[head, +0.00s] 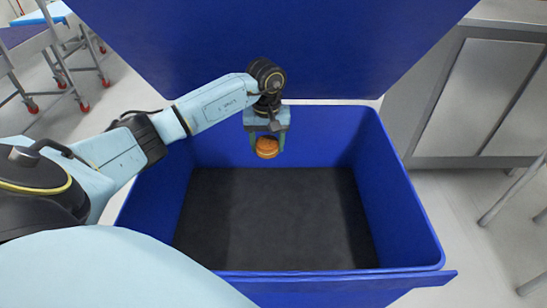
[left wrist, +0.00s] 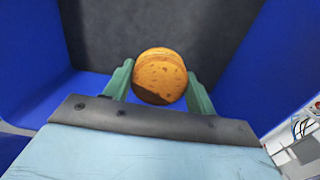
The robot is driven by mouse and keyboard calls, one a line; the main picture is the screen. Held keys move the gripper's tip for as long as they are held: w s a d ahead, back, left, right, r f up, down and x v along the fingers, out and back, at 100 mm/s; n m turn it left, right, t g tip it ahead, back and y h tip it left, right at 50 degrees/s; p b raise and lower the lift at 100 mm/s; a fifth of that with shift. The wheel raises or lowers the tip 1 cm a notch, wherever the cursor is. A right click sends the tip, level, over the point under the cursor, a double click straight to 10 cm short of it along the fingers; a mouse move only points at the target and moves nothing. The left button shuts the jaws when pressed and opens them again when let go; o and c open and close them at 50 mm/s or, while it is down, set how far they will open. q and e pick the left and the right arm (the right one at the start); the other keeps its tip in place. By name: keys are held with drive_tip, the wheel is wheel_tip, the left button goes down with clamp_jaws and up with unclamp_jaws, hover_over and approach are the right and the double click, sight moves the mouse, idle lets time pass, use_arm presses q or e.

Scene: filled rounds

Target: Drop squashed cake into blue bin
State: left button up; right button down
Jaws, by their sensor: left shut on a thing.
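The squashed cake (head: 266,147) is a small round orange-brown piece with a dark patch on its lower edge. My left gripper (head: 267,150) is shut on it, one green finger on each side. The cake also shows between the fingers in the left wrist view (left wrist: 160,76). The blue bin (head: 408,215) stands open below, with a dark, empty-looking floor. The cake and gripper are over the bin's opening, toward its back wall. My right gripper is not in view.
The bin's raised blue lid (head: 270,40) stands behind my left arm. A metal cabinet (head: 485,95) is at the right. Wheeled metal frames (head: 60,60) with red casters stand at the far left. Pale floor shows around the bin.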

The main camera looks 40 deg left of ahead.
use_arm(q)
drive_tip(key=o, duration=0.8)
drive_tip(key=shift+f, duration=0.1)
drive_tip(key=shift+c, duration=0.2)
wheel_tip(320, 180, up, 8)
drive_tip(key=shift+f+b, duration=0.2)
drive_tip(key=shift+b, duration=0.55)
